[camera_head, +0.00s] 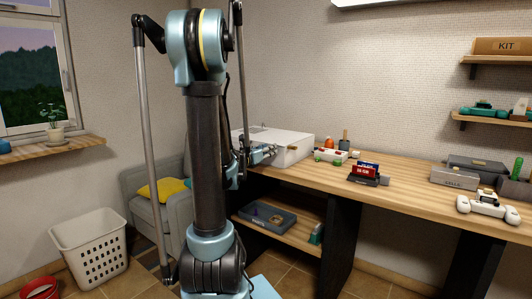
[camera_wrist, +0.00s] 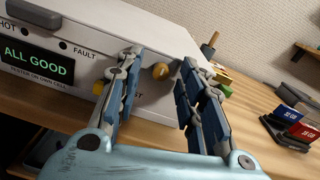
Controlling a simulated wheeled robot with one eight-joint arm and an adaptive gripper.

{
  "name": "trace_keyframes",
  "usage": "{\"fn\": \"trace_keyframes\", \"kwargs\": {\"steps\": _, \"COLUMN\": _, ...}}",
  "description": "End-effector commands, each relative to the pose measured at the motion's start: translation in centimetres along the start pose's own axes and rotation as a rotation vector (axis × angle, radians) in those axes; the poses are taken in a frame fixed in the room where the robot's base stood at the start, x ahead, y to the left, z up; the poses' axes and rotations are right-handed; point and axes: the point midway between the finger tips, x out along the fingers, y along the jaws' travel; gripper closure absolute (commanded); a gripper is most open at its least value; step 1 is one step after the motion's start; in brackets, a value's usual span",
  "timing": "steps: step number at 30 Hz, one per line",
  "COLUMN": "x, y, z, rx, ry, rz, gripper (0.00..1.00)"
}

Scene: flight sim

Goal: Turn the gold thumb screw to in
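A gold thumb screw (camera_wrist: 161,71) shows on the front of a white box (camera_wrist: 85,20), near its right edge, in the wrist view. My gripper (camera_wrist: 159,63) is open, with one finger on each side of the screw in the picture. I cannot tell whether either finger touches it. A second small gold knob (camera_wrist: 98,88) is partly hidden by the left finger. The box has a screen (camera_wrist: 37,60) reading "ALL GOOD". In the head view my gripper (camera_head: 262,155) is at the front of the white box (camera_head: 290,141); the screw is not clear there.
The box stands on a wooden workbench (camera_head: 405,199). Right of it are a small white item with coloured knobs (camera_head: 331,155), a black holder (camera_head: 365,179) with red and blue blocks, and grey boxes (camera_head: 456,178). A shelf below holds a dark tray (camera_head: 266,218).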

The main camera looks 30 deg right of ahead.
Motion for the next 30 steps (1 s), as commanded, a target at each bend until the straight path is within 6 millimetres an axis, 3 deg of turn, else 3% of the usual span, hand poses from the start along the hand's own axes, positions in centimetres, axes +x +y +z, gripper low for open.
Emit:
{"fn": "trace_keyframes", "kwargs": {"steps": 4, "x": -0.02, "y": 0.01, "z": 0.01, "rx": 0.0, "ry": 0.0, "rz": 0.0, "gripper": 0.64}}
{"fn": "trace_keyframes", "kwargs": {"steps": 9, "x": -0.03, "y": 0.02, "z": 0.01, "rx": 0.0, "ry": 0.0, "rz": 0.001, "gripper": 1.0}}
{"fn": "trace_keyframes", "kwargs": {"steps": 20, "x": -0.06, "y": 0.09, "z": 0.01, "rx": 0.022, "ry": -0.001, "rz": 0.002, "gripper": 1.0}}
{"fn": "trace_keyframes", "kwargs": {"steps": 30, "x": -0.08, "y": 0.13, "z": -0.02, "rx": 0.209, "ry": -0.006, "rz": 0.003, "gripper": 1.0}}
